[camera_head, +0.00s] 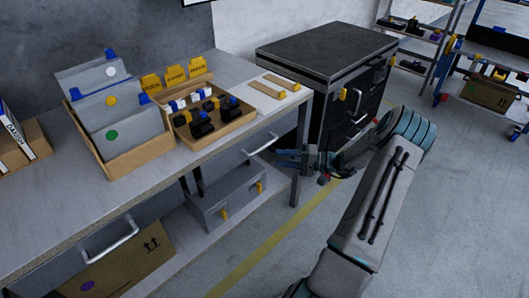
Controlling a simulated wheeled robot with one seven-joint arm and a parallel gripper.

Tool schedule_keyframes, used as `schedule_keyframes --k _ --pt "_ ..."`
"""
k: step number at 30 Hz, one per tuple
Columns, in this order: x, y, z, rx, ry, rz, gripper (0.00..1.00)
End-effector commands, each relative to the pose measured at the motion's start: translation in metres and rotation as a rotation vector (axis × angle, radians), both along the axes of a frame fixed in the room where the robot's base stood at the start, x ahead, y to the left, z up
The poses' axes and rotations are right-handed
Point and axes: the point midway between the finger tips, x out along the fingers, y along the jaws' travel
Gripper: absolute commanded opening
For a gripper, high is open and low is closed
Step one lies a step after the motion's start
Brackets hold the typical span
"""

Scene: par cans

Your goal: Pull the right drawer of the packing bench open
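The packing bench (50,220) runs along the left, with a grey top. Its right drawer shows a curved silver handle (262,145) on the front below the top's edge. The drawer front looks flush with the bench. My gripper (279,158) is just to the right of and slightly below this handle, its bluish fingers pointing left toward the bench. The fingers look parted, with nothing seen between them. The gripper appears apart from the handle, though the depth gap is hard to judge. The left drawer's handle (111,241) is nearer, at the lower left.
A grey toolbox (228,196) with yellow latches and a cardboard box (125,268) sit on the lower shelf. Folders and a tray (217,130) of small parts stand on top. A dark drawer cabinet (320,50) is behind my arm.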

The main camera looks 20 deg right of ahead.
Motion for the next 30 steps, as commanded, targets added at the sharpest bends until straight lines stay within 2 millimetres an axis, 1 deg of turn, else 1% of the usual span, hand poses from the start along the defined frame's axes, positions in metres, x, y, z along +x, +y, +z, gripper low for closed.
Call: schedule_keyframes --k 1,3,6,9,11,14,17,24,30 --pt "0.000 -0.017 -0.016 0.037 -0.033 -0.057 0.36" --pt "0.000 -0.034 -0.027 0.073 -0.078 -0.121 0.36" --pt "-0.001 -0.052 -0.037 0.104 -0.123 -0.187 0.36" --pt "-0.002 -0.062 -0.042 0.119 -0.147 -0.224 0.36" --pt "0.000 -0.062 -0.043 0.123 -0.154 -0.232 0.36" --pt "0.006 -0.056 -0.041 0.124 -0.156 -0.233 0.36" --pt "0.018 -0.045 -0.037 0.125 -0.155 -0.230 0.36" --pt "0.055 -0.010 -0.028 0.122 -0.155 -0.229 0.36" --pt "0.081 0.013 -0.022 0.123 -0.153 -0.231 0.36"
